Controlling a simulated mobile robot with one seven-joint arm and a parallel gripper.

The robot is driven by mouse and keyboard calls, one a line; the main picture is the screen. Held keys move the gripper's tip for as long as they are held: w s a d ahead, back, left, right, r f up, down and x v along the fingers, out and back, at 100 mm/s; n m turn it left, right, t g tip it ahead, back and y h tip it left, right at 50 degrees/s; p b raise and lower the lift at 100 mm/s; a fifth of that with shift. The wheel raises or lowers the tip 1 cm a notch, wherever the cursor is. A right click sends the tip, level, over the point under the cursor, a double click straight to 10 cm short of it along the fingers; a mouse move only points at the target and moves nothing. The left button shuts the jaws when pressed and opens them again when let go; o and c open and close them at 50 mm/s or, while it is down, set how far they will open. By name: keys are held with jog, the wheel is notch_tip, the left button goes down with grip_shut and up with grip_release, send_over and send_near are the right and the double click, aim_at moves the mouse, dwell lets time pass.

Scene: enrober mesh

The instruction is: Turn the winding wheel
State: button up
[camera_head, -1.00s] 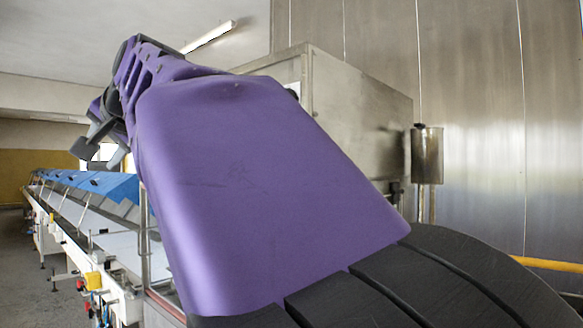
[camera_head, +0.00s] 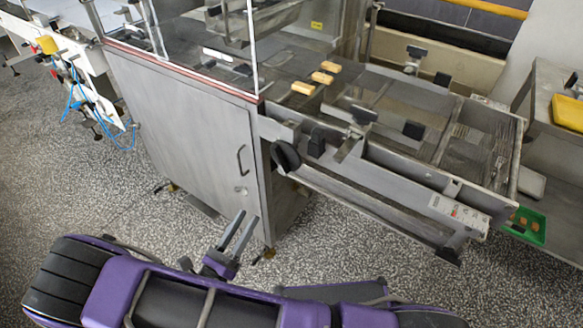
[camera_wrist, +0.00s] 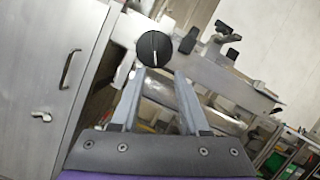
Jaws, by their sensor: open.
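The winding wheel (camera_head: 286,155) is a small black round disc on the side of the steel machine, below the near end of the conveyor frame. In the wrist view the wheel (camera_wrist: 154,48) faces me with a pale mark on it, just beyond the fingertips. My gripper (camera_head: 248,217) is open and empty, with its two grey fingers apart. In the head view it is lower left of the wheel, near the cabinet's lower corner. In the wrist view the gripper (camera_wrist: 160,72) points toward the wheel, with no contact visible.
The cabinet door (camera_head: 190,125) with a black handle (camera_head: 241,160) stands left of the wheel. The conveyor frame (camera_head: 400,190) juts out to the right, with black knobs and several yellow pieces on its belt. A green tray (camera_head: 525,226) is at far right. Speckled floor is open in front.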

aim_at(278, 162)
jog(key=w+d+r+n, duration=0.1)
jog(key=w+d, duration=0.1)
jog(key=w, duration=0.2)
jog(key=w+d+r+n+y, duration=0.1)
jog(key=w+d+r, duration=0.1)
jog(key=w, duration=0.3)
jog(key=w+d+r+n+t+y+p, duration=0.1)
jog(key=w+d, duration=0.3)
jog(key=shift+w+r, duration=0.15)
jog(key=shift+w, duration=0.2)
grip_shut()
